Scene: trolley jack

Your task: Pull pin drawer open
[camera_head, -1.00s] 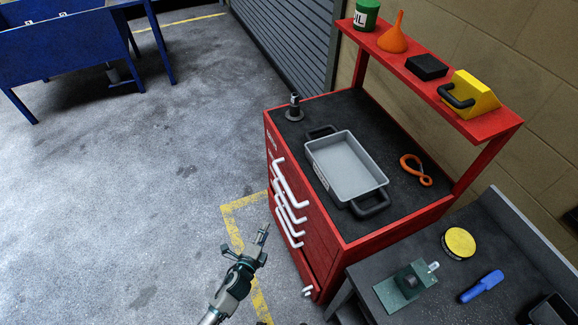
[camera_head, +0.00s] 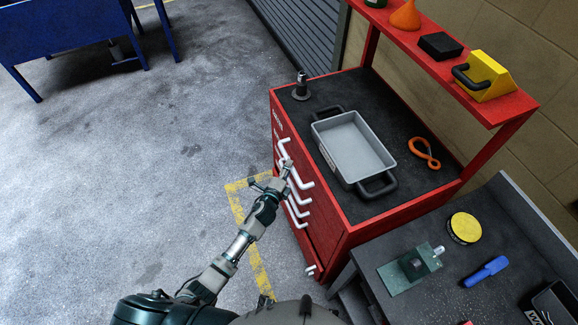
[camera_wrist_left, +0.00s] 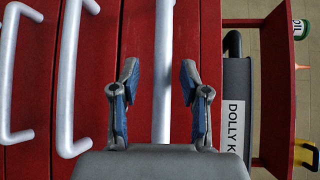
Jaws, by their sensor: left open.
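The red tool cabinet (camera_head: 340,240) has several drawers with white bar handles stacked on its front. I cannot tell by label which is the pin drawer. My left gripper (camera_head: 286,170) is at the cabinet front, near the upper handles. In the left wrist view its two blue-padded fingers (camera_wrist_left: 158,100) are open, with one white handle (camera_wrist_left: 163,60) showing between them. I cannot tell whether they touch it. Two more handles (camera_wrist_left: 70,80) show to the left there. My right gripper is not in view.
A grey tray (camera_head: 352,142) with black handles, a dark post-like part (camera_head: 301,88) and an orange hook (camera_head: 425,153) are on the cabinet top. A shelf (camera_head: 470,72) overhangs behind. A grey bench (camera_head: 480,225) stands right.

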